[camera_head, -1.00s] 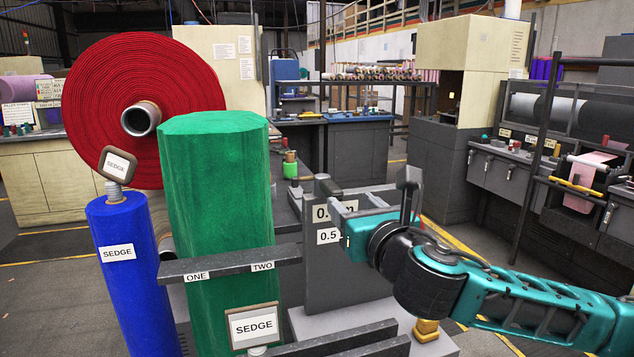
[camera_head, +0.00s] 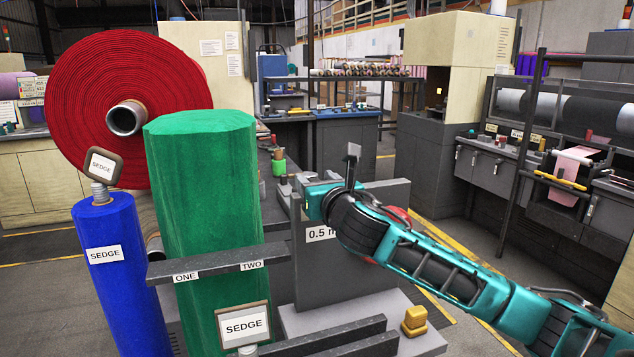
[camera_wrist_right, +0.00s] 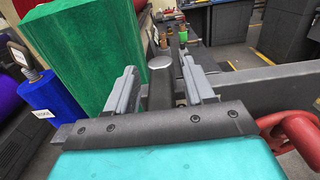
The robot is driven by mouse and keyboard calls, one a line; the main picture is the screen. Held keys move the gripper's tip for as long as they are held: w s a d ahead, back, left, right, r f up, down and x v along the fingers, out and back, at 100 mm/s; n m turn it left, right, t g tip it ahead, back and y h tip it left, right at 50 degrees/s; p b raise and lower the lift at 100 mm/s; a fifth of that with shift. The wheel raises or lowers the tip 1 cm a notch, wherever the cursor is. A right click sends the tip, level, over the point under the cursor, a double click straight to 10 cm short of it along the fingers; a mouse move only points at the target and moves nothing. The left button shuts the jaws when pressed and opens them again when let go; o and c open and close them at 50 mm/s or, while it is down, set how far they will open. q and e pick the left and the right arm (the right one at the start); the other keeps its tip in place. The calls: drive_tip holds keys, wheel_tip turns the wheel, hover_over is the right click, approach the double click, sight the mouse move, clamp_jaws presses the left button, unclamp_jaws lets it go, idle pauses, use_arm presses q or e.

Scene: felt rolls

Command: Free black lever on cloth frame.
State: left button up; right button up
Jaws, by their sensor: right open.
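The cloth frame is a grey upright panel (camera_head: 335,265) on a pale base, with a "0.5 m" label partly covered by my right arm. My right gripper (camera_head: 294,190) is at the panel's upper left edge. In the right wrist view, the open fingers (camera_wrist_right: 157,66) stand on either side of a dark upright post with a round grey top (camera_wrist_right: 161,88), which looks like the black lever. I cannot tell whether either finger touches it. In the head view, the lever cannot be made out behind the gripper. My left gripper is out of view.
A green felt roll (camera_head: 205,215) stands close left, with a grey bar marked ONE and TWO (camera_head: 220,263) across it. A blue roll (camera_head: 115,270) and a big red roll (camera_head: 75,80) are further left. A red curved part (camera_wrist_right: 297,132) is beside my right gripper.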

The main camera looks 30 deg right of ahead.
drive_tip(key=shift+c, duration=0.3)
clamp_jaws()
idle(0.3)
